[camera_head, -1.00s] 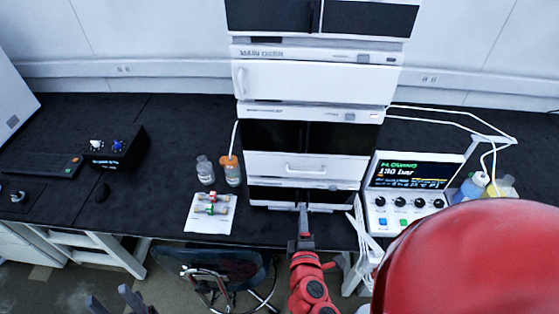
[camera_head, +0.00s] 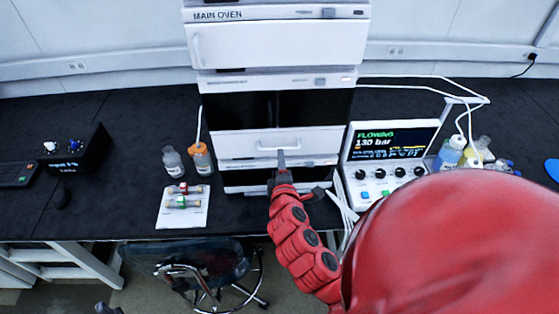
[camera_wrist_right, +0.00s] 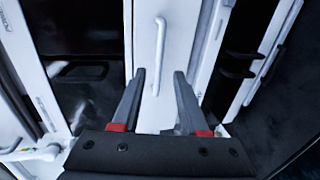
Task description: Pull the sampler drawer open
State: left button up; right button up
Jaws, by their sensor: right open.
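The sampler drawer (camera_head: 235,146) is a white front with a bar handle (camera_head: 278,147), in the middle of the instrument stack. It looks shut, flush with the stack. My right gripper (camera_head: 281,158) is in front of it, its fingertips at the handle's lower edge in the head view. In the right wrist view this gripper (camera_wrist_right: 160,78) is open, with the drawer handle (camera_wrist_right: 160,45) showing between its two fingertips. I cannot tell whether the fingers touch the handle. Only a dark tip of my left gripper (camera_head: 106,309) shows at the bottom edge.
The main oven (camera_head: 280,43) is above the drawer. A control box with a display (camera_head: 388,146) stands right. A chair (camera_head: 190,262) is below the bench.

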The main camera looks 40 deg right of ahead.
jog(key=p+x, duration=0.1)
jog(key=x, duration=0.4)
jog(key=shift+r, duration=0.15)
grip_shut()
dwell(1.4)
